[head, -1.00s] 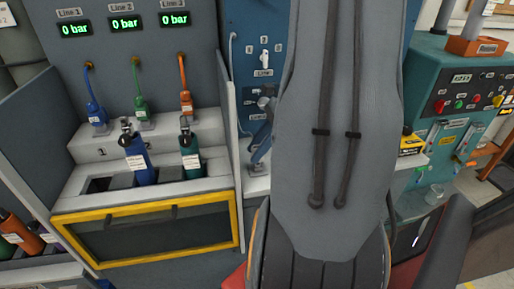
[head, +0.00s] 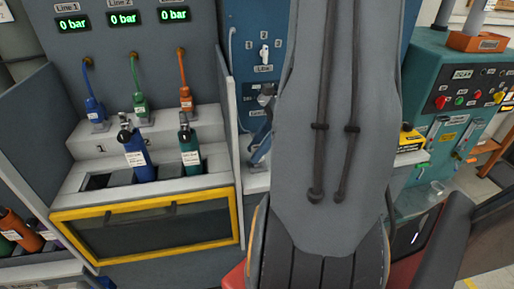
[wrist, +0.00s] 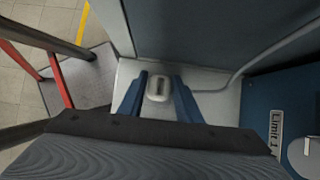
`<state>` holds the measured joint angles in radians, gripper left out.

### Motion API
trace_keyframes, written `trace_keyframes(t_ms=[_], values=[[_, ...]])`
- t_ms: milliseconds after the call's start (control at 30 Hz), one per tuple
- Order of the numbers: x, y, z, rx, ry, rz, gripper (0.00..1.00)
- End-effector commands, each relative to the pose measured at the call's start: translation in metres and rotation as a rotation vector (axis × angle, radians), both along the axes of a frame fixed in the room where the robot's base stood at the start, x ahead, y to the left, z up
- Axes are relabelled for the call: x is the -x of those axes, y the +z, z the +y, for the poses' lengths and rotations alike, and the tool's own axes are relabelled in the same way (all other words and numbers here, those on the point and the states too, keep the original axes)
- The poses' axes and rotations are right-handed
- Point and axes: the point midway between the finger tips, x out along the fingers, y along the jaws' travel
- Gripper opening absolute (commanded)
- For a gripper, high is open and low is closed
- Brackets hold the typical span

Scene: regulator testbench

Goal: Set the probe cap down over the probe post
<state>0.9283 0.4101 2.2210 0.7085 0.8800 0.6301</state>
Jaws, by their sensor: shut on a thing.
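In the wrist view, the two blue fingers of my gripper (wrist: 159,76) stand on either side of a small white rounded piece with a dark slot, which I take to be the probe cap (wrist: 158,88). The gripper is shut on it. A pale grey ledge (wrist: 212,92) lies beyond the fingers. I cannot make out the probe post in either view.
A blue panel labelled Limit 1 (wrist: 262,95) is at the wrist view's right. A grey wall (wrist: 190,30) stands beyond the ledge. In the head view, a bench holds a blue bottle (head: 135,152) and a green bottle (head: 190,150). A teal control cabinet (head: 450,70) stands right.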

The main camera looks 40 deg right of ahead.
Motion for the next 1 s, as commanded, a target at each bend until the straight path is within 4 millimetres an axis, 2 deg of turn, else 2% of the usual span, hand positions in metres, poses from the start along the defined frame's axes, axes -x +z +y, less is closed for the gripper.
trace_keyframes(t_ms=[567,600,700,1000], values=[[0.0000,-0.0085,0.0000,0.000,0.000,0.000,0.04],[0.0000,-0.0085,0.0000,0.000,0.000,0.000,0.34],[0.0001,-0.0083,0.0000,0.000,0.000,0.000,0.51],[0.0002,-0.0076,-0.0004,0.000,0.000,0.000,0.53]])
